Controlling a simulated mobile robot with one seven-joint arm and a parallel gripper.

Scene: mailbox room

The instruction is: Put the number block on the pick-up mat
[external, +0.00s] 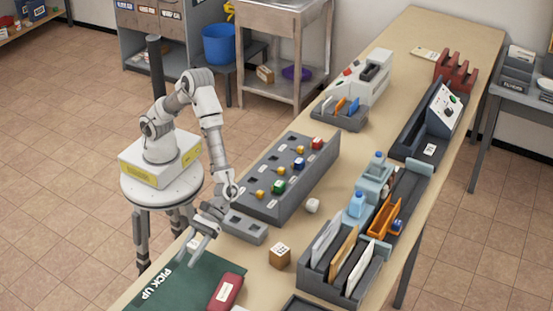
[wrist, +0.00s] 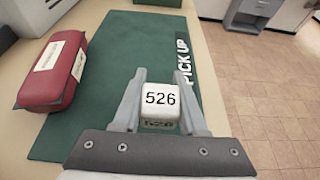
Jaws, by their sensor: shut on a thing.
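My gripper (external: 193,249) is shut on a white number block (wrist: 160,105) marked 526. In the wrist view the block sits between the two fingers of my gripper (wrist: 160,78), its number facing the camera. In the external view the block is small and partly hidden by the fingers. The dark green pick-up mat (external: 190,288), with PICK UP in white letters, lies at the near end of the table. In the wrist view the mat (wrist: 122,80) spreads behind and below the block. I cannot tell the exact gap between block and mat.
A grey block tray (external: 244,228) and a sloped peg rack (external: 270,200) stand beside the gripper. The mat's middle is clear.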

